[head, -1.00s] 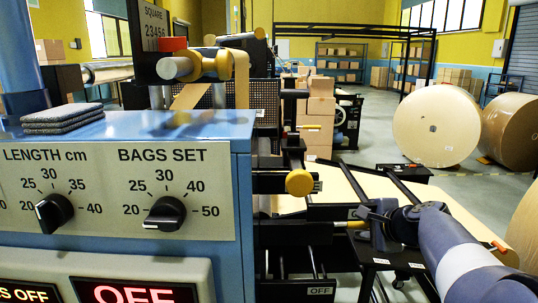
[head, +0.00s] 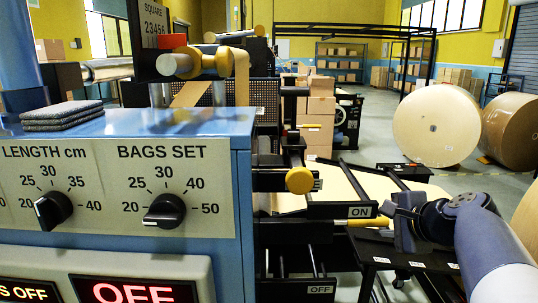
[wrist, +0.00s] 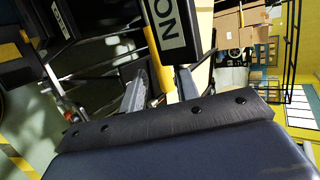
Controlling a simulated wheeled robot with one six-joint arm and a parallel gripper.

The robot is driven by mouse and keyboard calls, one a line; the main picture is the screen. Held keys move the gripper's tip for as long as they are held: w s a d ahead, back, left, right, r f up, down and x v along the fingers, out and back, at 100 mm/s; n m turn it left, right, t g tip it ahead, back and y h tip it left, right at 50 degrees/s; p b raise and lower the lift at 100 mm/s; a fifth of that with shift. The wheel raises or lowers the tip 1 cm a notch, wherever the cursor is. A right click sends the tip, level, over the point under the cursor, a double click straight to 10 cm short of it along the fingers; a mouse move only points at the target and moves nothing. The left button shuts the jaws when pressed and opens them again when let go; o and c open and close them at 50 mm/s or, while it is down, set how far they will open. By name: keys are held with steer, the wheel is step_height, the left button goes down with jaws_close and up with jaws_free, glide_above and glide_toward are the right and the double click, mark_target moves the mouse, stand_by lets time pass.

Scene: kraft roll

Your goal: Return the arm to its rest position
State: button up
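My gripper (head: 392,213) is at the right of the head view, at the end of my blue-grey arm (head: 485,240), which reaches in from the lower right. In the wrist view its two grey fingers (wrist: 162,74) stand apart with nothing clamped between them. A yellow lever handle (head: 368,221) lies just left of my gripper, beside the ON label (head: 360,211). In the wrist view the yellow handle (wrist: 154,55) shows in the gap between the fingers. I cannot tell if the fingers touch it.
A blue control panel (head: 115,185) with two black knobs fills the left. An OFF label (head: 320,290) sits lower on the machine. A black side table (head: 395,255) lies under my gripper. Large paper rolls (head: 437,125) stand behind at right, with open floor before them.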

mark_target(363, 226)
steer(key=x, duration=0.8)
steer(key=shift+s+p, duration=0.1)
steer(key=shift+p, duration=0.2)
steer(key=shift+d+f+b, duration=0.1)
steer(key=shift+f+b, duration=0.35)
steer(key=shift+s+f+y, duration=0.1)
steer(key=shift+y, duration=0.2)
